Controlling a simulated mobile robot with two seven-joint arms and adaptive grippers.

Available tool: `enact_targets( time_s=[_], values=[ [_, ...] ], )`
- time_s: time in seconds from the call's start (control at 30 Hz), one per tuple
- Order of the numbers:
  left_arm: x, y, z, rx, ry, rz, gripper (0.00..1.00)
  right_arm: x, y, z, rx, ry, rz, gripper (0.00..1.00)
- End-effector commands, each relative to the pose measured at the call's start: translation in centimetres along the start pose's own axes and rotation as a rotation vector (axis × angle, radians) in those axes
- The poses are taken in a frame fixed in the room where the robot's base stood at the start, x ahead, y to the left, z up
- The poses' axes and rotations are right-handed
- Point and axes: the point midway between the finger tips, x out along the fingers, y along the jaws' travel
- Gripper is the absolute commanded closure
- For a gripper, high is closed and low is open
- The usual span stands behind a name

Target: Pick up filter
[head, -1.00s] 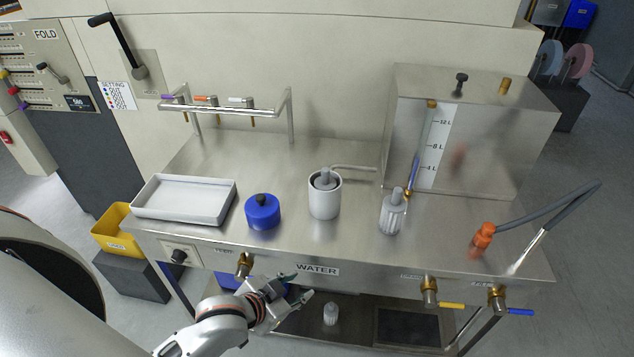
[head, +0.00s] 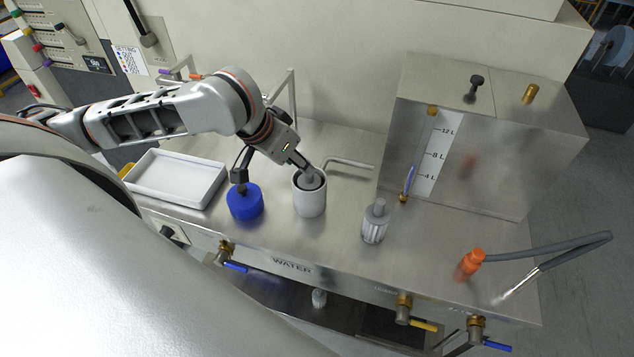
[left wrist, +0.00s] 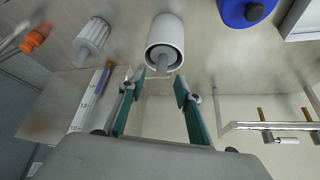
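A white cylindrical housing (head: 309,203) stands on the steel bench with a grey knobbed filter (head: 313,180) inside it. The housing shows in the left wrist view (left wrist: 166,32), with the filter's knob (left wrist: 163,62) at its open end. My left gripper (head: 306,168) is over the housing's mouth. In the left wrist view its fingers (left wrist: 159,84) are open and empty, one to each side of the knob; contact cannot be told. A ribbed grey filter (head: 374,224) stands upright to the right, also in the left wrist view (left wrist: 94,36). My right gripper is not in view.
A blue lid with a dark knob (head: 245,203) and a white tray (head: 217,191) lie left of the housing. A steel tank (head: 487,150) stands at the back right. An orange-ended hose (head: 471,262) lies at the right. A hook-rod (head: 352,164) is behind the housing.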

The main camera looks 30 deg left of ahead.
Motion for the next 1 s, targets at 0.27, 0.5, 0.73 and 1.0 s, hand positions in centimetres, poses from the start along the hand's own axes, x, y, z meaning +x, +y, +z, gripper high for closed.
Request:
enact_targets(
  time_s=[0.27, 0.5, 0.73, 1.0],
  values=[
    [2.3, -0.2, 0.1, -0.012, -0.009, -0.003, 0.66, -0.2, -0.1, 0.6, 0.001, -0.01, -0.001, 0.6],
    [5.3, -0.4, -0.5, -0.013, -0.009, -0.002, 0.66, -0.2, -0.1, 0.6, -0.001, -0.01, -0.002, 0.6],
    [7.5, -0.5, -0.6, -0.011, -0.007, -0.004, 0.66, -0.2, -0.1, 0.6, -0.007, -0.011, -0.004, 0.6],
    [7.6, -0.5, -0.6, -0.01, -0.006, -0.004, 0.77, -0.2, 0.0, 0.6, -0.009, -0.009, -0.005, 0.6]
  ],
)
